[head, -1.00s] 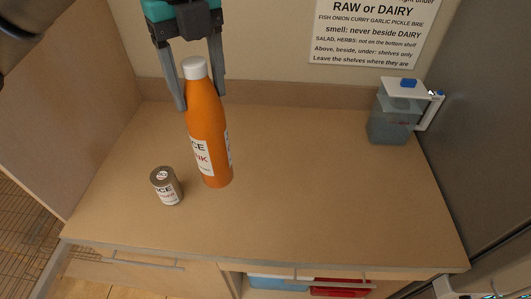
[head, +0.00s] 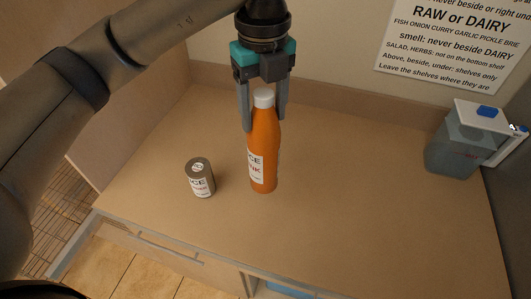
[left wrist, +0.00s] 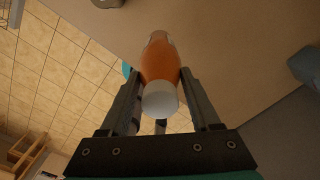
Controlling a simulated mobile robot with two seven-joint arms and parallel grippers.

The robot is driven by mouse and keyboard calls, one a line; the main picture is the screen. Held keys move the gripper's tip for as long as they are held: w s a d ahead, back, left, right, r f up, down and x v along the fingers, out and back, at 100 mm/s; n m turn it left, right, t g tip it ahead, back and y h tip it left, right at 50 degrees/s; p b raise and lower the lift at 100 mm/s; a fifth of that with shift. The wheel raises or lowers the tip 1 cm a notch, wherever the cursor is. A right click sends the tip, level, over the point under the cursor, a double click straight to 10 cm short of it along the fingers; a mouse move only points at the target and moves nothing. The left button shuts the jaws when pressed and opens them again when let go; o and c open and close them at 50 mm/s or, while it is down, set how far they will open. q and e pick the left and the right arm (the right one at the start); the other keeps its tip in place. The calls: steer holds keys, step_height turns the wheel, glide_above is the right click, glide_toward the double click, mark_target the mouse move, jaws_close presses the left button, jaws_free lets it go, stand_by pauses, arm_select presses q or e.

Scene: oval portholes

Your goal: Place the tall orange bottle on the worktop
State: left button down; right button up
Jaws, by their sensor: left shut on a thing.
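The tall orange bottle (head: 263,150) with a white cap and a white label is upright over the middle of the worktop (head: 350,210). My left gripper (head: 264,122) points down and is shut on its upper part, just below the cap. In the left wrist view the bottle (left wrist: 160,62) sits between the two fingers (left wrist: 160,95), cap toward the camera. I cannot tell whether its base touches the worktop. My right gripper is not in view.
A small grey-topped can (head: 200,178) stands left of the bottle. A blue-grey pitcher (head: 458,145) with a white lid and handle stands at the back right. A printed sign (head: 450,45) hangs on the wall. The worktop right of the bottle is clear.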

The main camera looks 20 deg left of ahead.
mark_target(264, 154)
arm_select(q)
step_height(264, 154, down, 11)
steer(key=shift+r, duration=0.2)
stand_by(0.3)
steer(key=shift+f, duration=0.15)
steer(key=shift+c, duration=0.5)
jaws_free()
step_height(264, 154, up, 12)
steer(key=shift+r, duration=0.1)
